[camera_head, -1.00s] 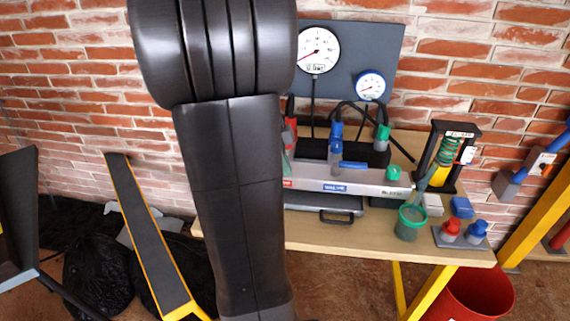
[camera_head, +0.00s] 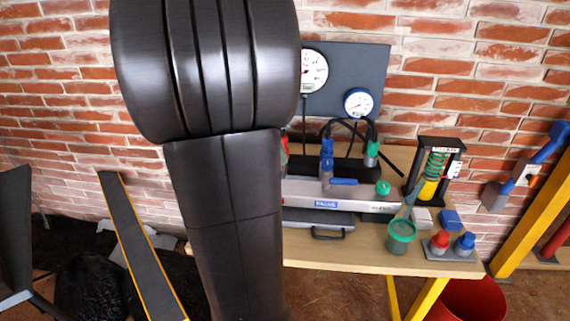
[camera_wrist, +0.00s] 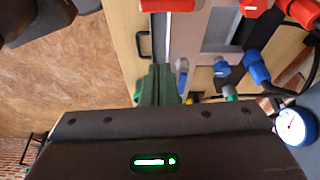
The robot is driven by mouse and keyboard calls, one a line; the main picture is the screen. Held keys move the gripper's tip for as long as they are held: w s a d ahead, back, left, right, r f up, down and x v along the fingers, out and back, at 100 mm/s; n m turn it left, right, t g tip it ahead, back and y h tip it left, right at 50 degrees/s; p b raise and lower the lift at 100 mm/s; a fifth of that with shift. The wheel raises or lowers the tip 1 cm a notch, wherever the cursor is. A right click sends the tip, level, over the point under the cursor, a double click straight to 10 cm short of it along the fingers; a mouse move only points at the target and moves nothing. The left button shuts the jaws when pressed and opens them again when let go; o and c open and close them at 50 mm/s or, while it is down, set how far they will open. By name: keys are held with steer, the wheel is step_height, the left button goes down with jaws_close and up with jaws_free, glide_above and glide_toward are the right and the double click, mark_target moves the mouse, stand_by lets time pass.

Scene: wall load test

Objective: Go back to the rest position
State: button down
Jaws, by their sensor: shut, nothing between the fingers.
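My gripper (camera_wrist: 158,72) shows in the wrist view as two dark green fingers close together, with nothing between them. It is shut and empty, and the wooden workbench (camera_wrist: 127,40) appears beyond it. In the head view my dark arm covers the middle left of the picture and hides my gripper and the left part of the workbench (camera_head: 340,258).
On the bench stand a grey manifold with a blue-handled valve (camera_head: 326,155), a green cup (camera_head: 399,238) and red and blue knobs (camera_head: 440,240). A panel with gauges (camera_head: 358,103) rises behind. A red bucket (camera_head: 470,300) stands lower right. Brick wall lies behind.

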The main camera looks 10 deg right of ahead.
steer(key=shift+r, duration=0.3)
